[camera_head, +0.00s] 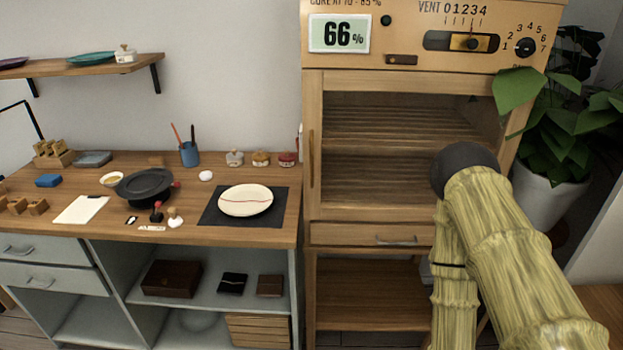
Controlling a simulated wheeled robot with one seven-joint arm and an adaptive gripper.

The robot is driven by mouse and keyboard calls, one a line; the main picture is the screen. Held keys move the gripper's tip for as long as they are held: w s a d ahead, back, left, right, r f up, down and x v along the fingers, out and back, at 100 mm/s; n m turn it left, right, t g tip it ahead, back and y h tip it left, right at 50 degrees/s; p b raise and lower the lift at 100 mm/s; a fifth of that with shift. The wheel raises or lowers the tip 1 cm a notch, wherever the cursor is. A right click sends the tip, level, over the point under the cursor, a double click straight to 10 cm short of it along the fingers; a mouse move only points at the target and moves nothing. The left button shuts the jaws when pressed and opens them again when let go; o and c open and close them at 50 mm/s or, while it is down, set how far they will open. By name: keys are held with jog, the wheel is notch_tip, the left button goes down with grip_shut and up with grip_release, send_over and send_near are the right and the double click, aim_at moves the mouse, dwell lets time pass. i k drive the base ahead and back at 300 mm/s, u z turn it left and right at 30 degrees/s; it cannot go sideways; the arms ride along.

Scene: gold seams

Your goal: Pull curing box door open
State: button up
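The curing box (312,84) is a tall wooden cabinet right of the workbench. Its front door (390,214) has a wooden frame around a large pane or opening, through which slatted shelves show. The door appears closed, flush with the cabinet front. A slim vertical wooden handle (311,158) runs along the door's left side. My bamboo-textured arm, with a dark rounded joint, rises in front of the cabinet's lower right and hides part of the door's right side. My gripper is not in view, so its state and distance from the handle do not show.
A workbench (60,185) stands left, with a black mat (212,216), plate (246,200) and small tools. A drawer (385,238) sits below the door. A control panel (425,25) reads 66%. A potted plant (560,130) crowds the cabinet's right side.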

aim_at(314, 80)
jog(key=k, duration=0.9)
jog(key=u, duration=0.45)
jog(key=i, duration=0.4)
jog(key=u, duration=0.1)
